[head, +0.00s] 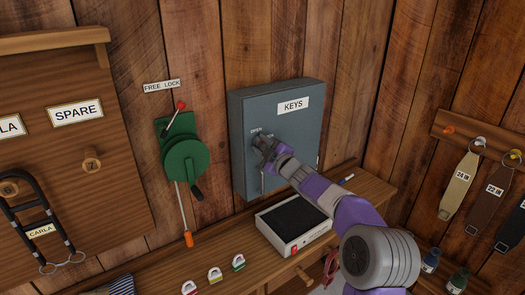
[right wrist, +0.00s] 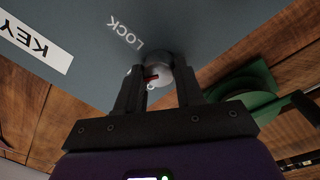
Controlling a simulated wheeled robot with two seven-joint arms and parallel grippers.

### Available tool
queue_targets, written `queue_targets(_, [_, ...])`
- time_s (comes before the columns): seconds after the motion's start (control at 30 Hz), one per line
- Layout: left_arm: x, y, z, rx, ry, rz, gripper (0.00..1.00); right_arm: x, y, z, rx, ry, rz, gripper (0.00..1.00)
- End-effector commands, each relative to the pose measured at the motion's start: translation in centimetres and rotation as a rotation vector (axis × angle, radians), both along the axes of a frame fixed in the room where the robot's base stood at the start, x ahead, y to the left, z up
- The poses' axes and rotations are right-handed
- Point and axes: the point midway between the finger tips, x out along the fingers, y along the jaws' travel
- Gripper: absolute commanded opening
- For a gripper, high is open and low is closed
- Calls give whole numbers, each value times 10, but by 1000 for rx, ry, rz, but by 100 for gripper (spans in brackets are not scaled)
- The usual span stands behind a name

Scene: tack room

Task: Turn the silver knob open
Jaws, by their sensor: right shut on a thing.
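The silver knob (right wrist: 158,68) is on the front of the grey key cabinet (head: 242,115). It shows in the right wrist view as a round pale metal knob with a red mark on its lower part. My right gripper (right wrist: 158,82) has one finger on each side of the knob and is shut on it. A printed LOCK label (right wrist: 125,33) is beside the knob in that view. My left gripper is not in view.
A green crank winch (head: 185,162) with a dark handle hangs left of the cabinet. A black-topped box (head: 292,222) stands on the wooden shelf below, with several small padlocks (head: 215,275) to its left. Hanging straps (head: 460,182) are at the right.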

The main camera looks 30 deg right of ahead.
Motion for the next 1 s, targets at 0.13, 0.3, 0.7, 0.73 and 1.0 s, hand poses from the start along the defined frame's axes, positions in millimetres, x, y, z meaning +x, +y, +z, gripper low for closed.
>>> queue_targets(0.13, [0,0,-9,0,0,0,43,0,0,-2,-135,-10,0,6])
queue_targets(0.3, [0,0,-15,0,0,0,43,0,-1,-2,-270,-21,-1,6])
queue_targets(0.7, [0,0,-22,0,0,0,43,0,-1,-2,-462,-35,-1,6])
queue_targets(0.73, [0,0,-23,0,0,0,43,0,-1,-2,-468,-36,-1,6])
queue_targets(1.0, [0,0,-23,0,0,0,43,0,-1,-2,-496,-38,0,6])
